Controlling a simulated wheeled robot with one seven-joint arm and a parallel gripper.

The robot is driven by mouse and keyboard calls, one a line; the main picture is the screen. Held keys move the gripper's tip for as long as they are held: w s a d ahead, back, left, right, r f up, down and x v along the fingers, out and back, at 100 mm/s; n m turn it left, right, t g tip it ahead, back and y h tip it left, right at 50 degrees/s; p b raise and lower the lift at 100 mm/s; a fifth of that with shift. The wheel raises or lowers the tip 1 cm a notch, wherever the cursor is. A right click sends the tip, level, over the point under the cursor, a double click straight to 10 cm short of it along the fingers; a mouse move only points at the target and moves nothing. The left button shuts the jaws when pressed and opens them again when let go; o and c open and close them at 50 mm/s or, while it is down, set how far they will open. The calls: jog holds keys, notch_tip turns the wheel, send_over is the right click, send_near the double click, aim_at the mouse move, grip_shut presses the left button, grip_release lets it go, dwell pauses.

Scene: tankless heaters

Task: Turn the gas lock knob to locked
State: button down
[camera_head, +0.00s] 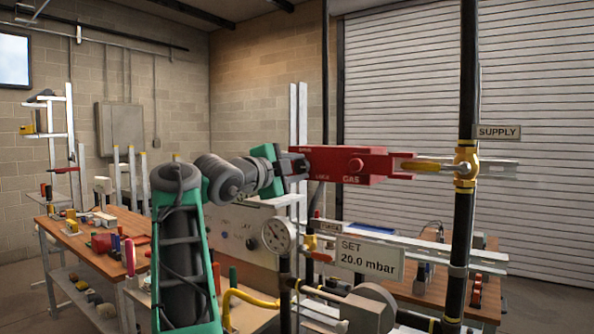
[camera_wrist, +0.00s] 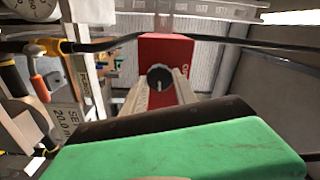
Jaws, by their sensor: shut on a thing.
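A long red gas lock box (camera_head: 370,165) with "LOCK" and "GAS" lettering sits on a horizontal pale rail. Its red face also shows in the wrist view (camera_wrist: 176,47). The round dark gas lock knob (camera_wrist: 159,77) with a pale mark is on the box's near end. My gripper (camera_head: 297,163) reaches the box's left end, and its pale fingers show at the knob in the wrist view (camera_wrist: 161,88). It is shut on the knob. In the head view the gripper hides the knob, so its setting cannot be read there. The lower fingers are hidden behind the green gripper body.
A yellow valve (camera_head: 465,165) on a black vertical pipe stands right of the box, under a "SUPPLY" sign (camera_head: 497,132). Below are a gauge (camera_head: 278,236) and a "SET 20.0 mbar" sign (camera_head: 369,259). A cluttered wooden bench (camera_head: 85,248) stands at left.

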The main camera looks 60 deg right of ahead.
jog(key=c, duration=1)
grip_release()
jog(key=w+a+b, duration=0.1)
jog(key=a, duration=0.6)
jog(key=shift+a, duration=0.4)
jog(key=shift+w, duration=0.1)
